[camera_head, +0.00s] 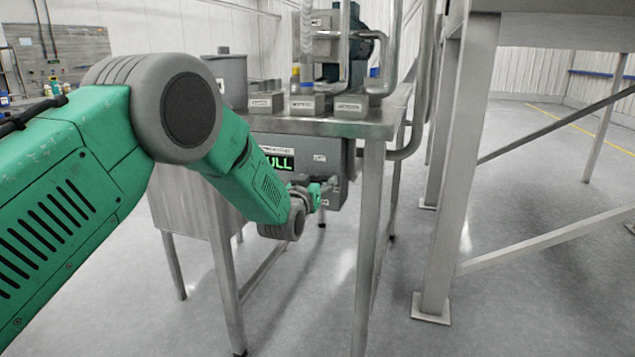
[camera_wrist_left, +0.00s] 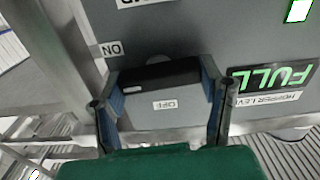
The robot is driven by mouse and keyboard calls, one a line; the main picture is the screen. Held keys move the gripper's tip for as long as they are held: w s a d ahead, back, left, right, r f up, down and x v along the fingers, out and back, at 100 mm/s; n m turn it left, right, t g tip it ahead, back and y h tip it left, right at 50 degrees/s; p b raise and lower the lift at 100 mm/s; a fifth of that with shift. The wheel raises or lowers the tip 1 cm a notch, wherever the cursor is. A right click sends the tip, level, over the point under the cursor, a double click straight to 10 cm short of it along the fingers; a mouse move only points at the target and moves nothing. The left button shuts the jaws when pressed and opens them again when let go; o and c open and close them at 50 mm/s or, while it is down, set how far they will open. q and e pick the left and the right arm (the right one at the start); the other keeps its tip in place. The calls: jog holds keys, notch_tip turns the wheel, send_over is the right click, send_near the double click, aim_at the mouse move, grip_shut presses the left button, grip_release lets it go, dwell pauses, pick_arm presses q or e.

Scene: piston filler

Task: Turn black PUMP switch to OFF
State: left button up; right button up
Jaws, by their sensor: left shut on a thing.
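The black PUMP switch (camera_wrist_left: 158,75) sits on the face of a grey control box (camera_head: 330,155). In the left wrist view it is a dark bar lying nearly level across the picture, with an ON label (camera_wrist_left: 111,49) to its left and an OFF label (camera_wrist_left: 165,104) just below it. My left gripper (camera_wrist_left: 160,70) is shut on the switch, one finger at each end of the bar. In the head view the left gripper (camera_head: 324,191) is at the box's lower right, and the switch is largely hidden there. I cannot tell which end of the bar is its pointer. My right gripper is not in view.
A green FULL display (camera_head: 279,162) is on the same box, left of the gripper in the head view. The box hangs under a steel table (camera_head: 345,129) with pipes and labelled blocks on top. A steel frame post (camera_head: 452,160) stands to the right; open floor lies beyond.

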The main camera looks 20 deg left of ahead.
pick_arm(q)
jog(key=shift+a+n, duration=0.1)
jog(key=shift+n, duration=1.5)
jog(key=n, duration=0.2)
jog(key=shift+f+n, duration=0.1)
jog(key=shift+n, duration=0.2)
jog(key=n, duration=0.2)
jog(key=shift+a+f+n, duration=0.1)
jog(key=shift+n, duration=0.3)
jog(key=n+b, duration=0.1)
jog(key=n, duration=0.2)
jog(key=shift+f+n+b, duration=0.1)
jog(key=shift+n+b, duration=0.2)
jog(key=shift+b, duration=0.05)
jog(key=n+b, duration=0.2)
jog(key=n, duration=0.2)
jog(key=shift+f+n, duration=0.1)
jog(key=shift+n, duration=0.2)
jog(key=shift+b, duration=0.3)
jog(key=o, duration=1.2)
jog(key=shift+c, duration=0.2)
